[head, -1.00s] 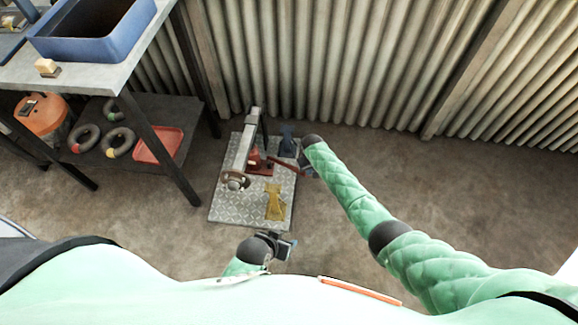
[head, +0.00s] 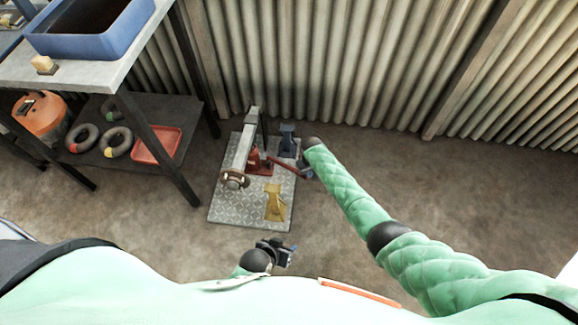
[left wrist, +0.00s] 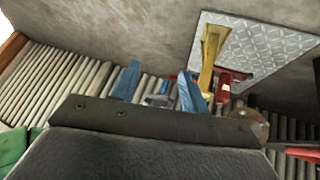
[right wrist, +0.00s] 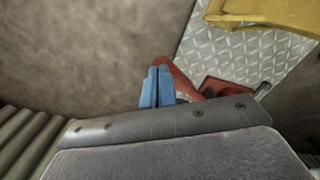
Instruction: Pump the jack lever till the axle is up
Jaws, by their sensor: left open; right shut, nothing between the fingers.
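The red jack (head: 255,163) stands on the diamond-plate sheet (head: 228,208), under or close beside the grey axle beam (head: 243,145); I cannot tell if they touch. Its red lever (head: 282,163) slants out to the right. My right gripper (head: 305,172) is at the lever's outer end. In the right wrist view its blue fingers (right wrist: 157,85) are together and empty, with the red lever (right wrist: 182,82) right beside them; contact is unclear. My left gripper (head: 277,251) is open and empty, in front of the plate. Its fingers stand apart in the left wrist view (left wrist: 158,85).
A yellow stand (head: 274,201) sits on the plate's front right, a blue stand (head: 287,141) at its back right. A workbench (head: 120,70) with a blue tub (head: 88,45) stands left. A corrugated wall (head: 320,65) closes the back. Floor to the right is clear.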

